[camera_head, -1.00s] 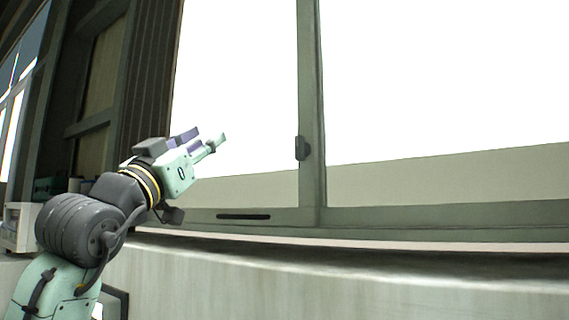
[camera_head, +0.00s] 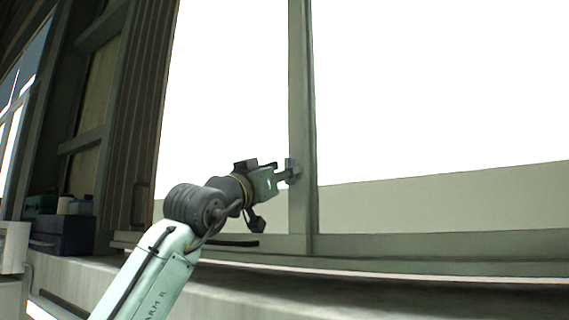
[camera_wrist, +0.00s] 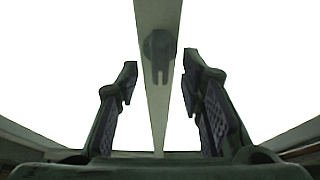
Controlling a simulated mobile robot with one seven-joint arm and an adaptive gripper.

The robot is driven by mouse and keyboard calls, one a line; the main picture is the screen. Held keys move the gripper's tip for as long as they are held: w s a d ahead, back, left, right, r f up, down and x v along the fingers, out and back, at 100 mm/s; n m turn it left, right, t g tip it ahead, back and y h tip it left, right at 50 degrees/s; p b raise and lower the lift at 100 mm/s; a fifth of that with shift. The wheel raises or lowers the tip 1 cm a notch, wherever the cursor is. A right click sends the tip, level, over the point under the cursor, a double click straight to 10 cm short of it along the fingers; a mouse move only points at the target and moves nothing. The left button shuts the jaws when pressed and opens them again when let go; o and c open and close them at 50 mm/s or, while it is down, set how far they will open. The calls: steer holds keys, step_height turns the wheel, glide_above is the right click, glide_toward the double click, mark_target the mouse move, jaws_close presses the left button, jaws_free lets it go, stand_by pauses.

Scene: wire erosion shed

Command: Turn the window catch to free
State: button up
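The window catch (camera_head: 294,170) is a small dark grey piece on the upright green-grey window post (camera_head: 301,110). In the wrist view the catch (camera_wrist: 158,53) shows as a round base with a short lever pointing down the post. My gripper (camera_head: 284,176) is right at the catch in the head view, its fingertips overlapping it. In the wrist view my gripper (camera_wrist: 160,75) is open, with one finger on each side of the post and the catch between and beyond the tips. I cannot tell whether a finger touches the catch.
The bright window panes lie on both sides of the post. A pale sill (camera_head: 380,292) runs below, with a dark slot-like handle (camera_head: 232,243) on the lower frame. Dark boxes (camera_head: 62,234) and small containers stand at the far left.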

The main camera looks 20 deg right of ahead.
steer(key=shift+w+d+r, duration=0.25)
steer(key=shift+w+d, duration=0.15)
steer(key=shift+d, duration=0.15)
steer(key=shift+c, duration=0.5)
jaws_close()
